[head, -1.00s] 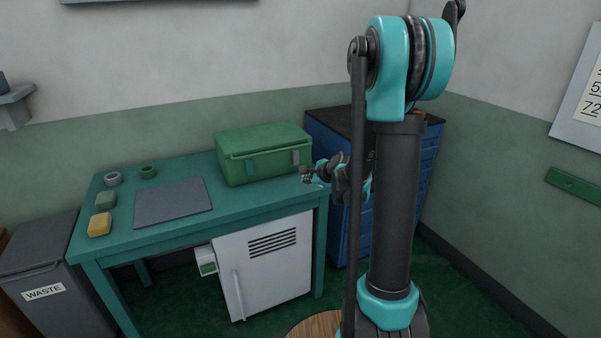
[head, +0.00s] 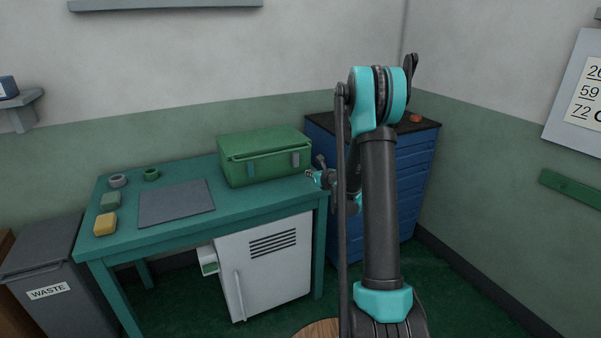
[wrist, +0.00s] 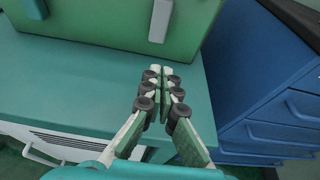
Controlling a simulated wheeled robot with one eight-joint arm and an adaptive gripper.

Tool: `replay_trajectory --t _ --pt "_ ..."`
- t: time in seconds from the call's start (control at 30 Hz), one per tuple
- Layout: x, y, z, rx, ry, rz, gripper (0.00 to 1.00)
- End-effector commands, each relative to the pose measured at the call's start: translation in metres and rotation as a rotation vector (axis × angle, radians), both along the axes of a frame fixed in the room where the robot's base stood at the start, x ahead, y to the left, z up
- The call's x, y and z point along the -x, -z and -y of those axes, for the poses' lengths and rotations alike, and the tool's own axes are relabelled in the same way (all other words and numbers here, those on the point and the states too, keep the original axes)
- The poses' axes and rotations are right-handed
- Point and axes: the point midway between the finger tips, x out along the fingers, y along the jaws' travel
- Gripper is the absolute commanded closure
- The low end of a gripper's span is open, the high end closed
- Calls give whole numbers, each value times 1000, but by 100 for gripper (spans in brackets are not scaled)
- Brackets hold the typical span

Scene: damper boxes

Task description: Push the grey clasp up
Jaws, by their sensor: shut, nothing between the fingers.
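The green box (head: 262,150) stands lid shut at the back right of the teal table. On its front, the grey clasp (head: 295,159) is on the right and a teal clasp (head: 250,170) on the left. The grey clasp also shows at the top of the wrist view (wrist: 160,20), upright against the box front. My gripper (head: 310,173) is at the table's right end, just right of and below the grey clasp. In the wrist view my gripper (wrist: 161,71) has its fingers together and empty, with tips short of the clasp and apart from it.
A blue drawer cabinet (head: 400,180) stands close on the right of the table (head: 225,208). A grey mat (head: 175,204), two rings and two small blocks lie on the table's left. A white cabinet (head: 265,275) is underneath. The tabletop before the box is clear.

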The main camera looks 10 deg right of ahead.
Motion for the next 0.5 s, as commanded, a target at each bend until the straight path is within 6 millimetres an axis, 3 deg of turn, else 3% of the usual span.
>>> replay_trajectory --t 0.23,0.5 --pt "-11 4 -4 3 -2 0 100" --pt "-53 20 -18 4 -2 0 100"
